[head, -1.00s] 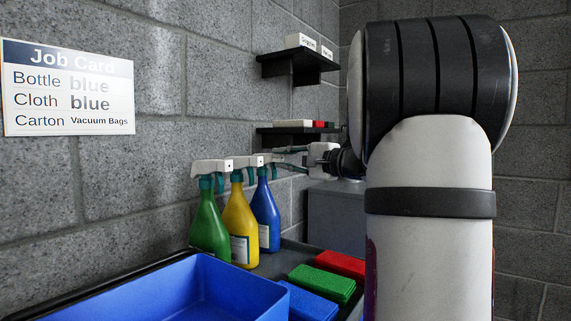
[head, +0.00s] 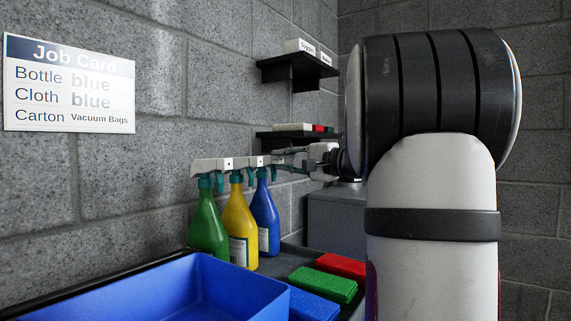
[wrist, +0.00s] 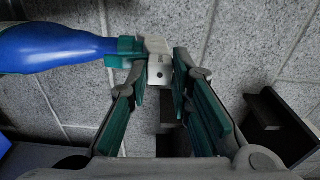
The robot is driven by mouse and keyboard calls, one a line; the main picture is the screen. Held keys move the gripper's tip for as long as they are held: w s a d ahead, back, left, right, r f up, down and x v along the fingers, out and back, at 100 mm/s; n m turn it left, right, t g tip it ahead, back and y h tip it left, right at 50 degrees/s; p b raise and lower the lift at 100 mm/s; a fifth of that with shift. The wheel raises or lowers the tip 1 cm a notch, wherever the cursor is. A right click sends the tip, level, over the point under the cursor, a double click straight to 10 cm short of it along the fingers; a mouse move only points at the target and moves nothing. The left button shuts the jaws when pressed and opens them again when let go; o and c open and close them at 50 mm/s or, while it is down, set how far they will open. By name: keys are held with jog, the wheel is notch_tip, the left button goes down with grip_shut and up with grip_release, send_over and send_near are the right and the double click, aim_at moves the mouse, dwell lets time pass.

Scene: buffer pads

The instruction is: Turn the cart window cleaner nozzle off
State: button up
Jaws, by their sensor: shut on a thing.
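Three spray bottles stand upright in a row on the cart's dark top: a green one (head: 208,225), a yellow one (head: 240,220) and a blue one (head: 265,212). Each has a teal collar and a white spray head. My gripper (head: 277,158) is at the head of the blue bottle, reaching in from the right. In the wrist view the blue bottle (wrist: 55,50) lies across the left, and its white nozzle (wrist: 157,70) with a small dark dot sits between my teal-padded fingertips. My gripper is shut on the nozzle. The marking on the nozzle is too small to read.
A blue bin (head: 225,285) stands in front of the bottles. Red (head: 340,265), green (head: 322,284) and blue (head: 312,305) pads lie to its right. Two black wall shelves (head: 297,68) hold small boxes. A job card (head: 70,85) on the wall reads blue bottle, blue cloth.

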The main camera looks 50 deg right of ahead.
jog(key=shift+f, duration=0.1)
jog(key=o, duration=0.6)
jog(key=shift+s, duration=0.1)
jog(key=s+b, duration=0.2)
jog(key=s, duration=0.4)
jog(key=shift+s+d, duration=0.25)
jog(key=shift+s, duration=0.15)
